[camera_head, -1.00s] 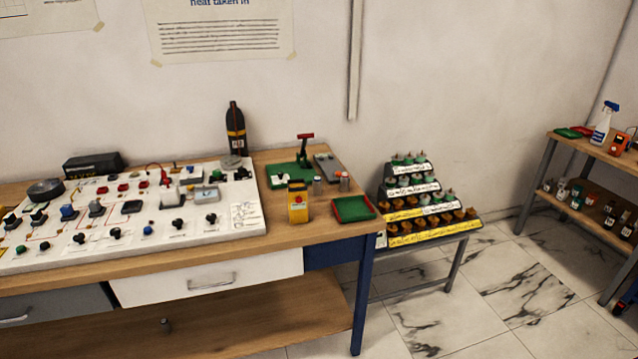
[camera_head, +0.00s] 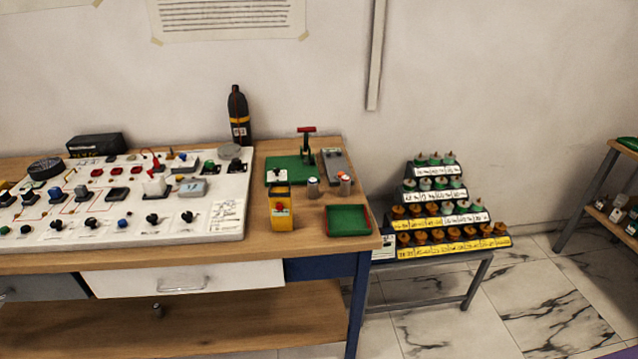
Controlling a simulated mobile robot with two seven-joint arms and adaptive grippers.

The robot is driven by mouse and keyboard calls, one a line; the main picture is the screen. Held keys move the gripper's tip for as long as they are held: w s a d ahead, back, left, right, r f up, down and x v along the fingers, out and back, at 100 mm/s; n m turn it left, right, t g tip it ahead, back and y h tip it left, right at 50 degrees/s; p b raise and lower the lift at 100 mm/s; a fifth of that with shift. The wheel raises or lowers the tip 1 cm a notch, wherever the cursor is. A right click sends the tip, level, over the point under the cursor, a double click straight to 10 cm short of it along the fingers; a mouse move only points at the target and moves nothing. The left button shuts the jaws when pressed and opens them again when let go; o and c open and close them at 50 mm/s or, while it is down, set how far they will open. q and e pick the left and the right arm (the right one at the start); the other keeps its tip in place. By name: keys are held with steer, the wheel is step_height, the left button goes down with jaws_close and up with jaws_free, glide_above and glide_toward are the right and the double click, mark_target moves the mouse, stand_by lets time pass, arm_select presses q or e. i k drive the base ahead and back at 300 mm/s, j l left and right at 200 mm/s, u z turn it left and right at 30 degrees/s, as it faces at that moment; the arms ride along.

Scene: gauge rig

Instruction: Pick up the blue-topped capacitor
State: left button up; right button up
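I cannot make out a blue-topped capacitor for certain. Two small grey cylinders stand on the workbench: one (camera_head: 313,188) with a greyish top, and one (camera_head: 345,187) with a reddish-orange top. A small dark cylinder (camera_head: 157,311) is on the bench's lower shelf, its top colour too small to tell. A blue part (camera_head: 56,195) sits on the white circuit board (camera_head: 226,220). Neither of my grippers is in view.
The workbench (camera_head: 262,248) also carries a yellow box (camera_head: 281,212), a green tray with red edges (camera_head: 348,220), a green press (camera_head: 306,150) and a dark bottle (camera_head: 239,118). A stepped rack (camera_head: 440,223) stands right on a low table. Marble floor (camera_head: 530,300) is clear.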

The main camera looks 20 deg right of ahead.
mark_target(312, 182)
steer(key=i+l+u, duration=0.15)
steer(key=l, duration=0.55)
steer(key=i+l+u, duration=0.15)
steer(key=l, duration=0.6)
steer(key=l+u, duration=0.1)
steer(key=l, duration=0.65)
